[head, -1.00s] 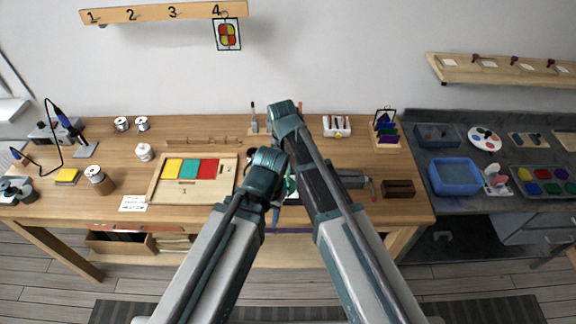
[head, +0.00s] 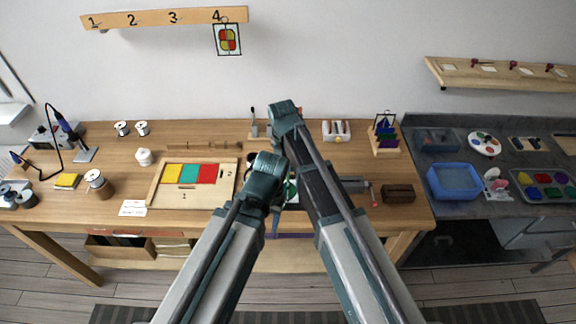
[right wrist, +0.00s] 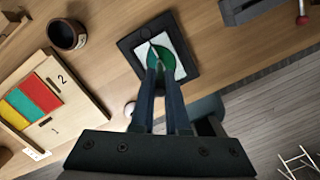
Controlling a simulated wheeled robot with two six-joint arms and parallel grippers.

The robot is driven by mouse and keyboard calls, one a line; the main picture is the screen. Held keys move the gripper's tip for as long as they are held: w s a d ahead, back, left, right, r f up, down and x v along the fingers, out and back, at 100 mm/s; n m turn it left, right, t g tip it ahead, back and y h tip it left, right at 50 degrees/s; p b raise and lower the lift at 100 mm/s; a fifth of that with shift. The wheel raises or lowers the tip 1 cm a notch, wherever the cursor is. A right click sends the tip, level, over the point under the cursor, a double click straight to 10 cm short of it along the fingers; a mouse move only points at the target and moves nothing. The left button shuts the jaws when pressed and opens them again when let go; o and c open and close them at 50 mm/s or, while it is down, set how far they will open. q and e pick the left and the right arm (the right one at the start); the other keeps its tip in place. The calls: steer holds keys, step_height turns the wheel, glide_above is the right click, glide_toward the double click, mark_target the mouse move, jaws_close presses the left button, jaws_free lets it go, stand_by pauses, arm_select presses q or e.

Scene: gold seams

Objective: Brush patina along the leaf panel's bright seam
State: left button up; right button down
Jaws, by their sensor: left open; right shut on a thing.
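The leaf panel (right wrist: 166,50) is a green leaf shape on a white sheet, lying on a dark square pad (right wrist: 192,71) on the workbench. In the head view only a slip of the panel (head: 292,188) shows between my arms. My right gripper (right wrist: 160,68) is shut, its fingertips over the leaf. The thing it grips is mostly hidden; I cannot clearly make out a brush. A thin pale line shows on the leaf by the fingertips; I cannot tell whether it is the seam. My left gripper (head: 275,224) is open, pointing down near the bench's front edge.
A wooden tray (head: 153,190) with yellow, teal and red tiles lies left of my arms. A dark brown jar (right wrist: 67,35) stands beside the tray. A grey tool (head: 352,184) and a dark wooden block (head: 398,193) lie right.

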steer(key=shift+w, duration=0.25)
steer(key=shift+w+r, duration=0.1)
steer(key=shift+w, duration=0.5)
steer(key=shift+w, duration=0.45)
step_height(320, 180, up, 6)
steer(key=p, duration=0.6)
stand_by(0.3)
steer(key=shift+f, duration=0.2)
stand_by(0.3)
